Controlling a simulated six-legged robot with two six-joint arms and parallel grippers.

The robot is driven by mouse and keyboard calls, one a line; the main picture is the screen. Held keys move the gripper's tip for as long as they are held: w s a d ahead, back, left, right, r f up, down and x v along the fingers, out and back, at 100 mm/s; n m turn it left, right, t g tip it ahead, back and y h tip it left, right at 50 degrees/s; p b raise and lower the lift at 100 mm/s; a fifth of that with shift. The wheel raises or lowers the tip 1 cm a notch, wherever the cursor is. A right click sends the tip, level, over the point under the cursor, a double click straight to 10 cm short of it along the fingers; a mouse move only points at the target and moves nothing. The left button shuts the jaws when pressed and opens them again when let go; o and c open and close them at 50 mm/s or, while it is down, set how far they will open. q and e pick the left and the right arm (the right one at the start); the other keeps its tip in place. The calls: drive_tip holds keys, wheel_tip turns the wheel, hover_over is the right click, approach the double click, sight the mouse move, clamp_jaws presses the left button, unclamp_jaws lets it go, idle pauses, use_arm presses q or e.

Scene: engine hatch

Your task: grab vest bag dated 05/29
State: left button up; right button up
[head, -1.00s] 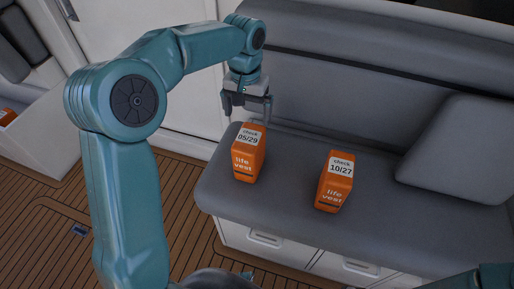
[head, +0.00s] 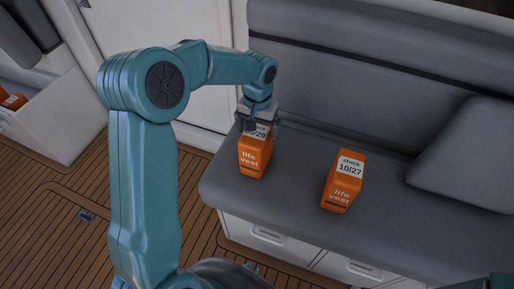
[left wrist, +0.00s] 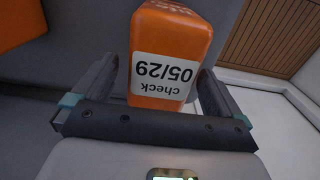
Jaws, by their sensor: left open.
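The orange life vest bag labelled 05/29 (head: 254,158) stands upright on the grey seat (head: 300,190), near its left end. My left gripper (head: 259,124) is at the top of this bag and partly covers its label. In the left wrist view the bag's label (left wrist: 164,75) shows between the two open fingers of the left gripper (left wrist: 155,95), with gaps at the sides. A second orange life vest bag labelled 10/27 (head: 342,182) stands to the right on the same seat. My right gripper is not in view.
A grey cushion (head: 467,155) leans at the right of the seat against the backrest (head: 345,85). White drawers (head: 268,237) are under the seat. Wooden flooring (head: 60,200) lies to the left. Another orange item (head: 13,101) sits in a white bin at the far left.

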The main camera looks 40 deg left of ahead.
use_arm(q)
wheel_tip(320, 180, down, 5)
drive_tip(key=shift+a+r, duration=0.15)
drive_tip(key=shift+r, duration=0.05)
drive_tip(key=c, duration=1.3)
drive_tip(key=shift+r, duration=0.1)
drive_tip(key=shift+c, duration=0.2)
